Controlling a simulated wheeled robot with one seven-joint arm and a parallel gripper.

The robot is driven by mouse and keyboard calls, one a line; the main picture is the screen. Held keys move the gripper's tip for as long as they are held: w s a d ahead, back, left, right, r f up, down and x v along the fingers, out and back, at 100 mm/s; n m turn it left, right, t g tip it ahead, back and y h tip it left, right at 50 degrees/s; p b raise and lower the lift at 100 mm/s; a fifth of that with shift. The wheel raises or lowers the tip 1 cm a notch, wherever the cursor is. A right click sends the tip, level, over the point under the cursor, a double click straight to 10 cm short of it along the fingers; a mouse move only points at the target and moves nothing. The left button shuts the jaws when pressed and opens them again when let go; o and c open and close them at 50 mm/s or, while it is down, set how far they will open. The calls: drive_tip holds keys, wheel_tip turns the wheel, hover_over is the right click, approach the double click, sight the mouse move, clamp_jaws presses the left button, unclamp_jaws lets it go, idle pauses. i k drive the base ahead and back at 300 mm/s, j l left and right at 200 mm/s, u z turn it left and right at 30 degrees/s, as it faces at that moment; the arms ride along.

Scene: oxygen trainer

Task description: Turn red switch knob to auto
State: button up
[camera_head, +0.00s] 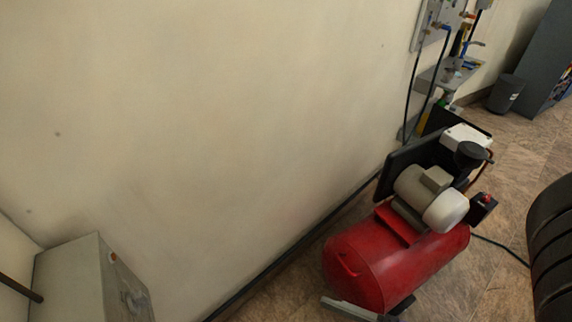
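A small red knob-like part (486,197) sits on top of a black box (482,210) at the right side of the red air compressor (370,262). It is too small to tell which way it is set, and I read no "auto" marking. I cannot tell for sure that this is the task's knob. A grey cabinet (75,280) at the lower left also has a small orange-red part (113,257) near its top edge. My gripper does not show in this view.
The compressor stands on brown tiled floor beside a long bare beige wall (200,120). A black tyre-like object (552,245) is at the right edge. A wall panel with hoses (440,25), a dark bin (506,93) and a grey locker (545,60) are farther back.

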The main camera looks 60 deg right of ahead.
sight(485, 199)
drive_tip(key=k+l+z, duration=0.2)
drive_tip(key=z, duration=0.15)
drive_tip(key=k+l+z, duration=0.65)
drive_tip(key=i+l, duration=0.05)
